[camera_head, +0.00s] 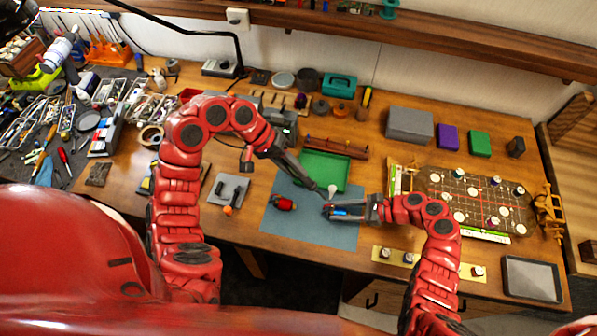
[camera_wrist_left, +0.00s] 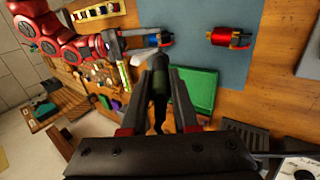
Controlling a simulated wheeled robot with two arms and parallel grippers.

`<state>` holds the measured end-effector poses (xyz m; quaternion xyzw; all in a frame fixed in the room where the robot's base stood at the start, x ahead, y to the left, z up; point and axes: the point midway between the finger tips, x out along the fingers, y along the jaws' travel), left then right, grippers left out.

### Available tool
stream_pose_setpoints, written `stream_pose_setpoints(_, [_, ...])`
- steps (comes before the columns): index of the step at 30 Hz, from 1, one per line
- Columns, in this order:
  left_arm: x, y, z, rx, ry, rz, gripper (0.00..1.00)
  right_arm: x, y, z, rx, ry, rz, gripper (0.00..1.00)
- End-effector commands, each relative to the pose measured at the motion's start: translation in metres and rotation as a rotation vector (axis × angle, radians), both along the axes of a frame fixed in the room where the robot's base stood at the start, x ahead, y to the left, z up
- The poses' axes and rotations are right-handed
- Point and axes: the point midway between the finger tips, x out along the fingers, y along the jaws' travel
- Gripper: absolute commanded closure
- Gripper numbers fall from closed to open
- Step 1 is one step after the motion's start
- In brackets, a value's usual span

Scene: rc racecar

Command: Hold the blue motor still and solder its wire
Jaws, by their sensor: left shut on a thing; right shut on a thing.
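The blue motor (camera_head: 341,211) is held low over the grey-blue mat (camera_head: 308,229) by my right gripper (camera_head: 366,209), which is shut on it. The motor also shows at the top of the left wrist view (camera_wrist_left: 153,40). My left gripper (camera_head: 287,164) is shut on a dark, slim soldering iron (camera_head: 305,180), which also shows between the fingers in the left wrist view (camera_wrist_left: 160,82). The iron slants down right, its tip close to the motor. I cannot tell whether they touch. The wire is too small to make out.
A red motor (camera_head: 284,203) lies on the mat left of the blue one. A green tray (camera_head: 324,169) lies behind the iron. A grey pad with small tools (camera_head: 228,189) is at left.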

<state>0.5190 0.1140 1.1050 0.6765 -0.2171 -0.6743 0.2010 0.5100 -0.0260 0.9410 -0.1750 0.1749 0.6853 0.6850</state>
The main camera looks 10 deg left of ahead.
Motion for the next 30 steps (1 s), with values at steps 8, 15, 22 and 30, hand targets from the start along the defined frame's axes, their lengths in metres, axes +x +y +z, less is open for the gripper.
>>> stream_pose_setpoints(8, [0.001,0.014,0.021,0.003,-0.003,0.002,1.00,0.000,0.000,0.000,0.000,0.000,0.000,1.00])
stream_pose_setpoints(15, [0.001,0.023,0.035,0.002,-0.002,0.000,1.00,0.000,0.000,0.000,0.000,0.000,0.000,1.00])
stream_pose_setpoints(22, [0.000,0.025,0.036,0.002,-0.002,0.000,1.00,0.000,0.000,0.000,0.000,0.000,0.000,1.00])
stream_pose_setpoints(30, [0.001,0.024,0.036,0.001,-0.002,0.001,1.00,0.000,0.000,0.000,0.000,0.000,0.000,1.00])
